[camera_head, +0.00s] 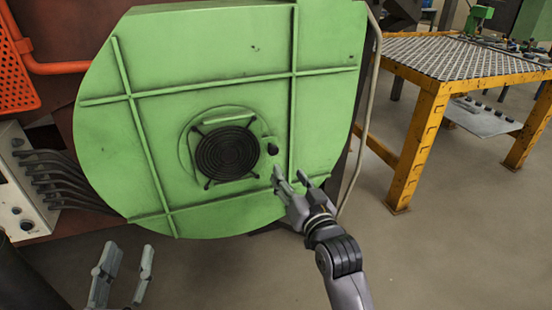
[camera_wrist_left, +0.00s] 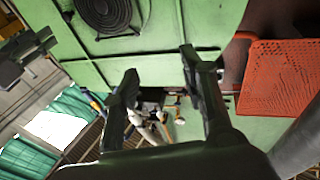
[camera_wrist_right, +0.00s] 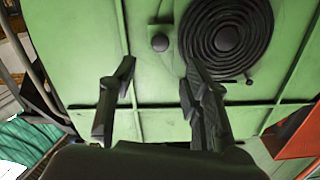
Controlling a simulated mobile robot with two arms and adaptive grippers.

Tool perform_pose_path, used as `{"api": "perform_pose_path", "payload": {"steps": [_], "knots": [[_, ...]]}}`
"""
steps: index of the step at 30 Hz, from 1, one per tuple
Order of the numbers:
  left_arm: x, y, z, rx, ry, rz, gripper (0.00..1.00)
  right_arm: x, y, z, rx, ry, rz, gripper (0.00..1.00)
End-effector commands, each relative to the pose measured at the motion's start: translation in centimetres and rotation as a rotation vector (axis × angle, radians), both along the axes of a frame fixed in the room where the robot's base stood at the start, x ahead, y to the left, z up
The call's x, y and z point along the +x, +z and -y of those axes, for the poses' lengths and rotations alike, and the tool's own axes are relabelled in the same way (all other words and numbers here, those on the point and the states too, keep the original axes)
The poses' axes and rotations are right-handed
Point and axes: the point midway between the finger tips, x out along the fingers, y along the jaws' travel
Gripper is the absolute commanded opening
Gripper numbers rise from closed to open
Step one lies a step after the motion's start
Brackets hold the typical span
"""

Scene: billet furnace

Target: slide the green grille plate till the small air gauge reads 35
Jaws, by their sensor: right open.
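The green grille plate (camera_head: 226,121) sits at the middle of a large green furnace face, mostly hidden behind a round black grille (camera_head: 229,154). A small dark knob (camera_head: 272,149) is at the grille's right in the head view; it also shows in the right wrist view (camera_wrist_right: 160,42). My right gripper (camera_head: 290,177) is open and empty, just below and right of the knob, with its fingers pointing at the face. Whether it touches the face I cannot tell. My left gripper (camera_head: 128,262) is open and empty, low at the left, below the face. I cannot make out the air gauge.
A grey control box (camera_head: 22,190) with cables stands at the left, below an orange perforated panel (camera_head: 12,68). A yellow table (camera_head: 420,125) with a mesh top stands at the right. A pale hose (camera_head: 365,130) runs down the face's right edge. The floor between is clear.

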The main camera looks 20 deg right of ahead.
Motion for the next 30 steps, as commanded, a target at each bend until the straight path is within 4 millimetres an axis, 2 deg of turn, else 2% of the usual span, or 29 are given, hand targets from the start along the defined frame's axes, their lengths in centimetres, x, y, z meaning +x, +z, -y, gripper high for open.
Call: {"api": "perform_pose_path", "payload": {"steps": [6,15,21,30], "knots": [[-1.1,3.7,0.3,-0.060,-0.013,0.219,0.40,4.0,-0.1,-0.1,0.000,-0.001,0.002,0.44],[-3.8,8.0,0.2,-0.138,-0.029,0.492,0.40,8.3,-0.1,-0.3,0.000,0.000,0.001,0.44],[-5.2,9.5,0.0,-0.168,-0.033,0.593,0.40,9.8,-0.1,-0.3,0.000,0.000,0.000,0.44],[-5.6,9.9,-0.1,-0.176,-0.035,0.619,0.40,10.1,0.0,-0.4,0.000,0.000,0.000,0.44]]}}
